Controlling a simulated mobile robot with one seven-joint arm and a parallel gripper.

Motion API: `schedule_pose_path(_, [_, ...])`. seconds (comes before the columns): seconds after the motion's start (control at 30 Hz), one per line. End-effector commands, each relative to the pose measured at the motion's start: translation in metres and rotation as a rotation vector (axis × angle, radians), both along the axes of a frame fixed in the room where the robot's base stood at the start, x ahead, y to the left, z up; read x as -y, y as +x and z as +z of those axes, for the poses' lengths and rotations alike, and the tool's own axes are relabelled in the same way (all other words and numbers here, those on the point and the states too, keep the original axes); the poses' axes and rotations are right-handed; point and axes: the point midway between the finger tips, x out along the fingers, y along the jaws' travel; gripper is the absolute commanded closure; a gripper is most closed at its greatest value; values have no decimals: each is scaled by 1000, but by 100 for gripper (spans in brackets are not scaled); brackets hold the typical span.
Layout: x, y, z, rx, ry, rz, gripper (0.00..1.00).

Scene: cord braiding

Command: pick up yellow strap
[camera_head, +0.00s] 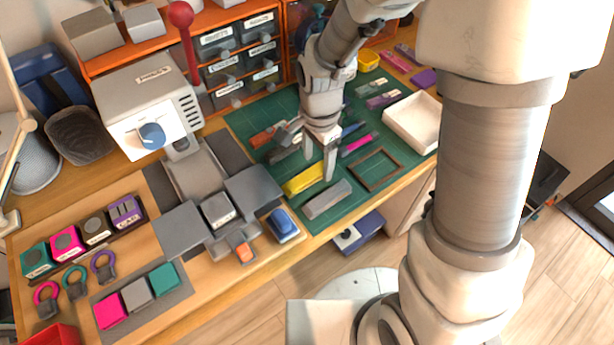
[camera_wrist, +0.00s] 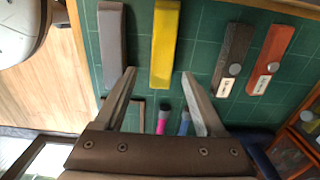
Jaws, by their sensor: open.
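The yellow strap (camera_head: 304,179) lies flat on the green cutting mat (camera_head: 350,205), beside a grey strap. In the wrist view the yellow strap (camera_wrist: 164,45) lies beyond the gap between my fingertips. My gripper (camera_head: 319,165) is open and empty above the mat, next to the strap's right end in the head view. In the wrist view my gripper's fingers (camera_wrist: 158,75) are spread on either side of the strap's near end. I cannot tell the exact height of the fingertips above the mat.
The grey strap (camera_wrist: 112,45) lies parallel to the yellow one. Brown (camera_wrist: 233,58) and red (camera_wrist: 270,60) labelled straps lie on the other side. A pink-handled tool (camera_head: 358,144), a brown frame (camera_head: 375,169) and a white tray (camera_head: 412,121) are nearby on the mat.

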Motion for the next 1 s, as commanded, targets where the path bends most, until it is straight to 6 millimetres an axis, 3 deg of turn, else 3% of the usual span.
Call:
schedule_pose_path(0.03, [2,3,-13,-3,-1,-1,28])
schedule_pose_path(0.13, [1,3,-27,-3,-1,0,28])
schedule_pose_path(0.4, [1,3,-30,0,0,0,28])
schedule_pose_path(0.8, [1,3,-30,0,0,0,98])
schedule_pose_path(1.0, [1,3,-30,0,0,0,100])
